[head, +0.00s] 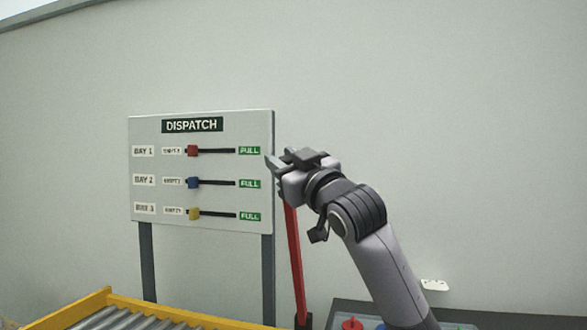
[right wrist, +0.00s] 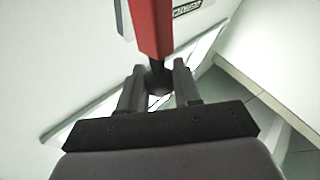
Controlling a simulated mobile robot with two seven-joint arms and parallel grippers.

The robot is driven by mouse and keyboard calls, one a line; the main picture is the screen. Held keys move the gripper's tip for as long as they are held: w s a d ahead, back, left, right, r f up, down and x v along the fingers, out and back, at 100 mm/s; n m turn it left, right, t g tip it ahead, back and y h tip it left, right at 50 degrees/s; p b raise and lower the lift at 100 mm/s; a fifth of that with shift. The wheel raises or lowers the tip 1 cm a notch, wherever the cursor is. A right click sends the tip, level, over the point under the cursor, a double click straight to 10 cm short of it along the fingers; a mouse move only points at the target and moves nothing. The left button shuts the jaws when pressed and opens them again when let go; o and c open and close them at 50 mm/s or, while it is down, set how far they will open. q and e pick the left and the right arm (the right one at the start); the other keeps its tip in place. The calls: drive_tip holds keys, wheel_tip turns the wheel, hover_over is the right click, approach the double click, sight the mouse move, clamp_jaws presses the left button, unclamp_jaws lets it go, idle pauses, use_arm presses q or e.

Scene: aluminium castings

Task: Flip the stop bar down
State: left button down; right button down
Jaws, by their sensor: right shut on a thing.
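The stop bar (head: 295,260) is a long red bar standing nearly upright beside the right post of the dispatch board. Its foot is at a dark base (head: 303,321) at the bottom of the head view. My right gripper (head: 283,163) is at its upper end and hides the top. In the right wrist view, the red bar (right wrist: 152,25) runs to a dark end piece between the fingers of my right gripper (right wrist: 159,72), which is shut on it. My left gripper is not in view.
The dispatch board (head: 165,218) stands just left of the bar, with red, blue and yellow sliders at the left of their slots. A roller conveyor (head: 105,297) with yellow rails is at lower left. A dark-topped surface (head: 350,309) with a red knob (head: 352,323) is at lower right.

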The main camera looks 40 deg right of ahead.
drive_tip(key=shift+s+a+f+b, duration=0.2)
drive_tip(key=shift+s+a+f, duration=0.2)
drive_tip(key=shift+s+a, duration=0.25)
drive_tip(key=shift+s+a+f+b, duration=0.3)
drive_tip(key=shift+s+a, duration=0.2)
drive_tip(key=shift+a, duration=0.25)
drive_tip(key=shift+s+a+f+b, duration=0.15)
drive_tip(key=shift+s+a+f, duration=0.35)
drive_tip(key=shift+a, duration=0.2)
drive_tip(key=shift+r, duration=0.1)
drive_tip(key=c, duration=0.9)
unclamp_jaws()
